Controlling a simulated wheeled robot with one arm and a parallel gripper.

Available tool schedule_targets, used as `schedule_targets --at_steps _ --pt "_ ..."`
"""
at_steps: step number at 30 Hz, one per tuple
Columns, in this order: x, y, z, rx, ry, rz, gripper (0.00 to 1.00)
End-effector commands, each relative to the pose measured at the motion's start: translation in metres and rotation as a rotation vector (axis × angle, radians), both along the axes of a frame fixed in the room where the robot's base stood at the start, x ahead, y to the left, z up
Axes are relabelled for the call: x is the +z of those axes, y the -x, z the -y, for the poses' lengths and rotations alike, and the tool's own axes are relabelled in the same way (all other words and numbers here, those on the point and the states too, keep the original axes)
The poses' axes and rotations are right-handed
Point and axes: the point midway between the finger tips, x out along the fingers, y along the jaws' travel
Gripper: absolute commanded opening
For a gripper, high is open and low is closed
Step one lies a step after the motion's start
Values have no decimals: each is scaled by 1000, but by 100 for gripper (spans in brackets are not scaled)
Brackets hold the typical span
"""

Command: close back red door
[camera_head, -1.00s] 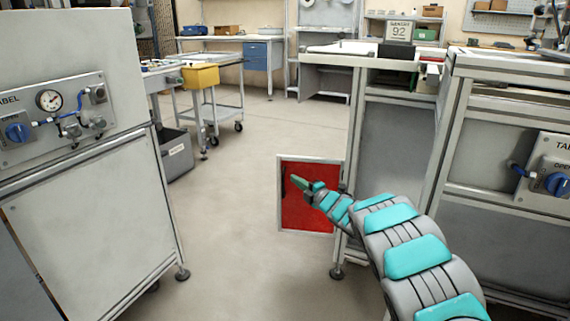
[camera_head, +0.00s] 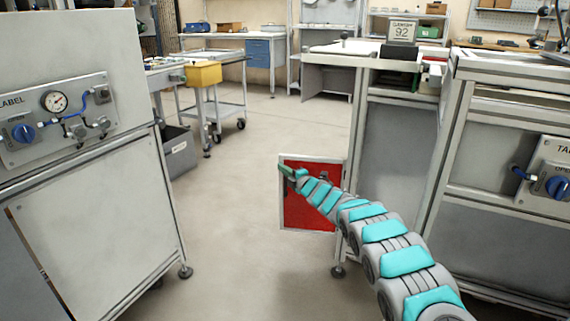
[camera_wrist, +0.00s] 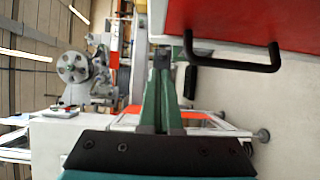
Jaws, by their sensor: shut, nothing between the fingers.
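The red door (camera_head: 312,211) has a pale frame and stands open, swung out to the left of the cabinet in the head view. In the wrist view, the red door (camera_wrist: 255,22) fills the upper right, with its black bar handle (camera_wrist: 235,58) showing. My gripper (camera_head: 285,170) is at the upper left of the door in the head view, near its outer edge. Its green fingers (camera_wrist: 163,58) are together and empty in the wrist view, just left of the handle. I cannot tell whether they touch the door. My arm hides part of the door.
The cabinet (camera_head: 395,150) stands right of the door, with a display reading 92 (camera_head: 402,32) on top. A machine with a gauge panel (camera_head: 62,118) stands at the left. A cart with a yellow bin (camera_head: 203,74) is behind. The floor (camera_head: 235,215) between is clear.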

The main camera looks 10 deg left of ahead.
Motion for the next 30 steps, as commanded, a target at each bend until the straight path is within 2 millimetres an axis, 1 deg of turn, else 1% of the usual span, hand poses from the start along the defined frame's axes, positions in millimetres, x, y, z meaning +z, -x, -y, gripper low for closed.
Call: schedule_targets --at_steps 1,9,15,22,30 --pt "2 -3 -2 3 -2 2 0" --pt "2 -23 0 2 -2 1 0" --pt "1 -35 1 2 -4 0 0" --pt "1 -40 2 1 -1 1 0" --pt "0 -40 2 1 -1 1 0"
